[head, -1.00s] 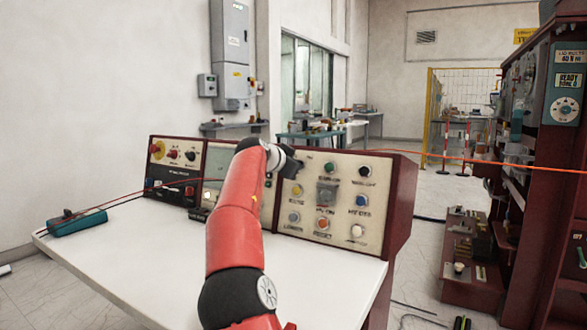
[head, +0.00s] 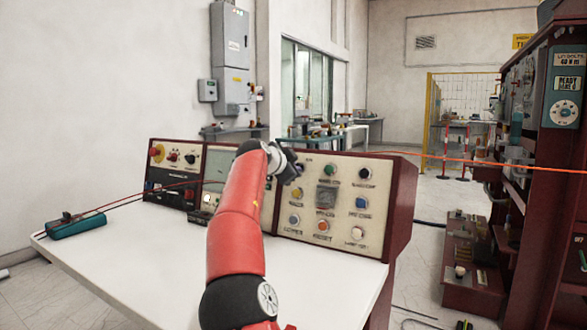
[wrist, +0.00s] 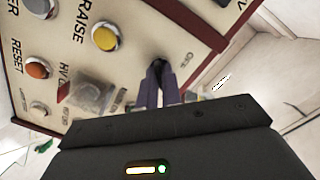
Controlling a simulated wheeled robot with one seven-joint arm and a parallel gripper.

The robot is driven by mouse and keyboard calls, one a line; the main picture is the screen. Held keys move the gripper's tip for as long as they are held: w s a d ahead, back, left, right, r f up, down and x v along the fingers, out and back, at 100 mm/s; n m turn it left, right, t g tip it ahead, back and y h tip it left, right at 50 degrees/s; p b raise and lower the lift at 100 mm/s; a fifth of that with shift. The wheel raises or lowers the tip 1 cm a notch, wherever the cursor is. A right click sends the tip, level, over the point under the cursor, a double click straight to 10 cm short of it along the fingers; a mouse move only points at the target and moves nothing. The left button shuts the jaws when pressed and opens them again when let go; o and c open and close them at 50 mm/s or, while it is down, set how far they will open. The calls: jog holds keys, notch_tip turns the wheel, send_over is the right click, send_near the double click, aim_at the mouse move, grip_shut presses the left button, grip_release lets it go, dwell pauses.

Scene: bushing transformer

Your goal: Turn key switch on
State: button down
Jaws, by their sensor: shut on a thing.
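The key switch (wrist: 157,63) is a small dark part on the cream control panel (wrist: 130,55), beside an "OFF" label in the wrist view. My gripper (wrist: 158,70) has its two fingers close together on it, tips at the panel face. The fingers hide most of the switch, so its turned position cannot be told. In the head view my gripper (head: 298,168) is at the upper left of the panel's right section, and the switch is hidden behind it.

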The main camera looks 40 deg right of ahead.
jog(key=c, duration=1.6)
grip_release()
jog(key=shift+b+v, duration=1.35)
jog(key=shift+v, duration=2.55)
jog(key=shift+s+a+f, duration=0.1)
